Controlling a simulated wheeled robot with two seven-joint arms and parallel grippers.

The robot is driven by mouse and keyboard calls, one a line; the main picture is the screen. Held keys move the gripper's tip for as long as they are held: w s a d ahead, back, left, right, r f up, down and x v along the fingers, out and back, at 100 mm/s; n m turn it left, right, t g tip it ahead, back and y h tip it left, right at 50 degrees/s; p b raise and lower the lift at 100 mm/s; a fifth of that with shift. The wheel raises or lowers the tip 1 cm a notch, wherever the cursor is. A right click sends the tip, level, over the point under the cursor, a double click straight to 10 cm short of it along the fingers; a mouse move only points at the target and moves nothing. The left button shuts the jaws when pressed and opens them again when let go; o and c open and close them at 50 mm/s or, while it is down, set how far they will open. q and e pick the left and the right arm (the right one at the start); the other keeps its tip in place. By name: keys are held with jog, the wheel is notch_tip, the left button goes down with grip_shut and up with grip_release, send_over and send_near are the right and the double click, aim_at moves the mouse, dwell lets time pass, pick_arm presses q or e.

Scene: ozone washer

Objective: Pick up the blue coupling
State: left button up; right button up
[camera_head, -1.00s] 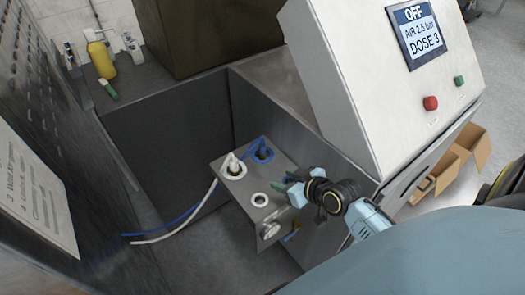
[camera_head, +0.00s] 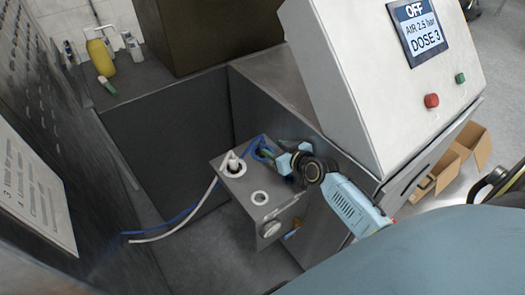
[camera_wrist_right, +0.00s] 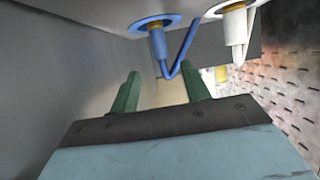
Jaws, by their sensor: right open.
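The blue coupling (camera_head: 257,147) stands in a ringed port on the small metal box (camera_head: 240,187), with a blue hose attached. In the head view it is partly hidden by my right gripper (camera_head: 270,156). In the right wrist view the blue coupling (camera_wrist_right: 157,42) shows with its blue hose, in front of and above the fingertips. My right gripper (camera_wrist_right: 163,78) has its two green fingers apart, with nothing held between them. Whether a finger touches the hose I cannot tell. My left gripper is out of view.
A white coupling (camera_head: 232,165) with a white hose sits beside the blue one. An empty ringed port (camera_head: 260,198) lies nearer on the box. The control cabinet (camera_head: 365,95) stands close to my right arm. A yellow bottle (camera_head: 101,58) stands far left.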

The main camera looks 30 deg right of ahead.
aim_at(263, 143)
jog(key=x, duration=0.5)
jog(key=shift+a+r+b, duration=0.15)
jog(key=shift+b, duration=0.15)
grip_shut()
